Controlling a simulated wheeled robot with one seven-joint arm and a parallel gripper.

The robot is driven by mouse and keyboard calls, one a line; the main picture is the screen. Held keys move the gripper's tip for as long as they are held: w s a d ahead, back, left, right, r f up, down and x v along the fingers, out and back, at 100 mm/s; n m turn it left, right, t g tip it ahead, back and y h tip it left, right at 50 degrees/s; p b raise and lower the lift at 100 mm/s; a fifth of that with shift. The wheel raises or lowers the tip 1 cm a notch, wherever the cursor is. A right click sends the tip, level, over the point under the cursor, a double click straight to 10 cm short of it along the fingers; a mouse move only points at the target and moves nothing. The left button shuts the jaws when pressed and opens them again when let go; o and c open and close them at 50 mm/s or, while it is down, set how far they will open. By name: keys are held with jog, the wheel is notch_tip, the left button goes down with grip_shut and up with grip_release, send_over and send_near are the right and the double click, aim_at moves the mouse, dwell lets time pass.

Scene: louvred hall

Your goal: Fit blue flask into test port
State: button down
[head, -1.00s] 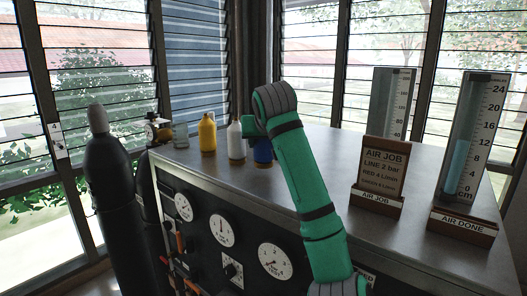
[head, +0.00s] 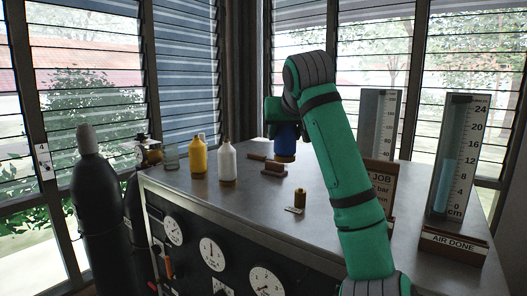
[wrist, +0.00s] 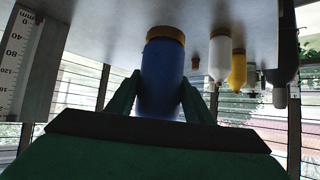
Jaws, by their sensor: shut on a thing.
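The blue flask (head: 286,141) is between the fingers of my gripper (head: 284,128), over the bench top behind my green arm. In the wrist view, which is upside down, the blue flask (wrist: 161,85) shows its brass-coloured base collar. My gripper (wrist: 160,88) is shut on its sides there. The flask looks upright and raised off the bench. A short brass fitting (head: 300,197) with a small label plate stands on the bench in front of it; it looks like the test port, but the label is unreadable.
A white bottle (head: 227,160), a yellow bottle (head: 199,156) and a clear jar (head: 171,155) stand at the bench's left. Small brown blocks (head: 274,169) lie near the flask. The job sign (head: 379,174) and the "AIR DONE" gauge (head: 452,165) stand right. A dark cylinder (head: 100,220) stands left.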

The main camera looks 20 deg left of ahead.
jog(key=s+d+r, duration=0.2)
jog(key=d+r, duration=0.2)
jog(key=d, duration=0.1)
notch_tip(320, 180, down, 8)
jog(key=shift+f, duration=0.15)
dwell(0.4)
jog(key=shift+f, duration=0.25)
dwell(0.7)
jog(key=shift+f, duration=1)
jog(key=shift+f, duration=0.1)
jog(key=shift+f, duration=0.25)
jog(key=c, duration=0.8)
grip_release()
